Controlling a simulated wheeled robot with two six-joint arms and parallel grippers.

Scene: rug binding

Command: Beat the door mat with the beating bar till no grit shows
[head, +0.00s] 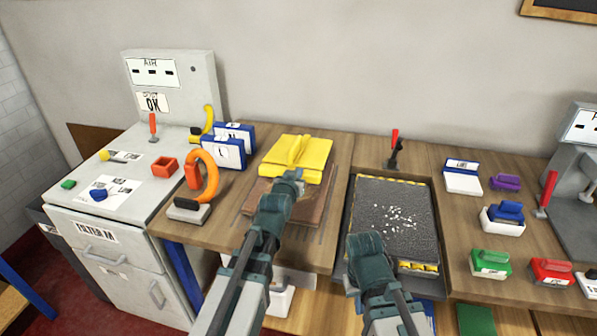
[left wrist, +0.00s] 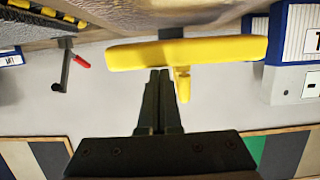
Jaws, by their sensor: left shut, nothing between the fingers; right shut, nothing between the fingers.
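The dark grey door mat (head: 405,240) lies in a black-edged tray (head: 352,196), with white grit scattered over its middle. A yellow slab with a raised grip (head: 312,158) lies on a brown board (head: 312,208) left of the mat; I cannot tell whether it is the beating bar. My left gripper (head: 290,178) is shut and empty at the slab's near side. In the left wrist view its closed fingers (left wrist: 160,75) point at the yellow slab (left wrist: 215,52), seemingly apart from it. My right gripper (head: 365,242) is shut and empty over the mat's near left part.
An orange-handled tool (head: 205,175) and blue-white boxes (head: 225,153) stand to the left. A red-handled clamp (head: 395,150) stands behind the mat. Several coloured brushes or blocks, including a green one (head: 490,263), lie to the right.

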